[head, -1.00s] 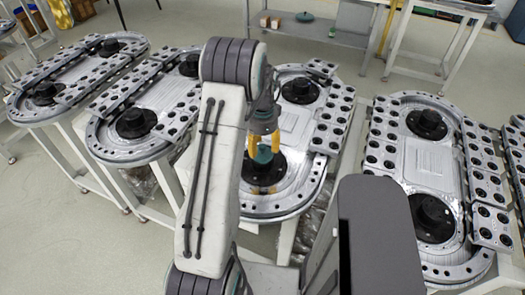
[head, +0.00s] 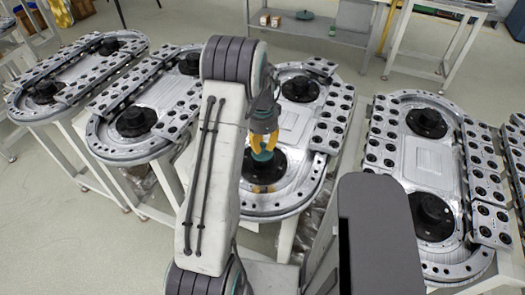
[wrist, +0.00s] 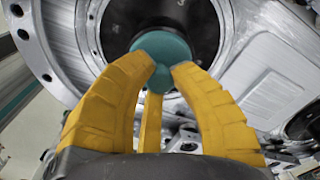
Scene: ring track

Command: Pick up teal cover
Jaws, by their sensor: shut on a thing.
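The teal cover (wrist: 165,47) is a small round teal piece, seen in the wrist view between the tips of my yellow fingers. My gripper (wrist: 164,72) is shut on it, with the left and right fingertips at its near edge and a third finger below it. In the head view my gripper (head: 262,150) hangs over the black hub (head: 265,168) of the middle ring track. The teal cover (head: 262,156) shows only as a small patch at the fingertips there. I cannot tell whether it touches the hub.
The middle ring track (head: 290,208) has a metal rim and plates with black rollers. Similar tracks stand at left (head: 128,150) and right (head: 425,160) on white frames. A shelf (head: 320,35) at the back holds small items. The floor at lower left is clear.

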